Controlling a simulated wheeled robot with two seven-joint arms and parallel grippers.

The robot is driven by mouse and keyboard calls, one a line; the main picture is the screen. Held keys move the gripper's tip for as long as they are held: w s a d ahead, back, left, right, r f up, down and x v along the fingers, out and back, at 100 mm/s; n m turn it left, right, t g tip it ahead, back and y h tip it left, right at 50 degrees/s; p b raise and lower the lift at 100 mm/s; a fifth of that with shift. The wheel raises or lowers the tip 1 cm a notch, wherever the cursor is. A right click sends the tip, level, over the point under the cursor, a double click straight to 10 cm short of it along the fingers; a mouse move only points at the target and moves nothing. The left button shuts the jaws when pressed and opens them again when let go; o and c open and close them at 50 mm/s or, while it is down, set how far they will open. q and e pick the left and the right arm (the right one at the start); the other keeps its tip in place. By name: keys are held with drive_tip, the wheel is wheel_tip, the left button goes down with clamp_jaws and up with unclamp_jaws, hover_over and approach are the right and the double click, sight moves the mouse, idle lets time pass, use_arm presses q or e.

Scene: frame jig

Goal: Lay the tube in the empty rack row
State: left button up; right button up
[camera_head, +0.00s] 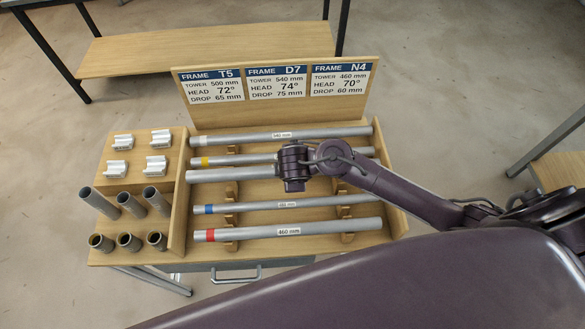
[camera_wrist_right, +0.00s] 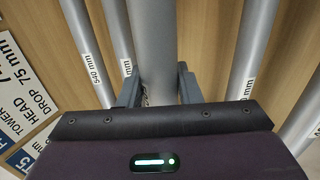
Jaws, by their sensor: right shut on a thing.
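A silver tube (camera_head: 235,173) lies lengthwise over the wooden rack (camera_head: 393,190), between the yellow-banded tube (camera_head: 225,160) and the blue-banded tube (camera_head: 250,207). My right gripper (camera_head: 293,182) is over this tube from above. In the right wrist view, the gripper's two fingers (camera_wrist_right: 160,92) are shut on the tube (camera_wrist_right: 153,35), one on each side. I cannot tell whether the tube touches its rack supports or hangs just above them. Its right part is hidden behind my gripper and arm. My left gripper is not in view.
A 540 mm tube (camera_head: 280,136) lies at the back and a red-banded 460 mm tube (camera_head: 290,231) at the front. Short tubes (camera_head: 131,205), collars (camera_head: 129,242) and clamp blocks (camera_head: 120,168) stand at left. A label board (camera_head: 355,110) rises behind.

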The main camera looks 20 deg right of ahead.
drive_tip(key=shift+f+b, duration=1.15)
drive_tip(key=shift+f, duration=0.5)
drive_tip(key=shift+f, duration=0.2)
drive_tip(key=o, duration=1.1)
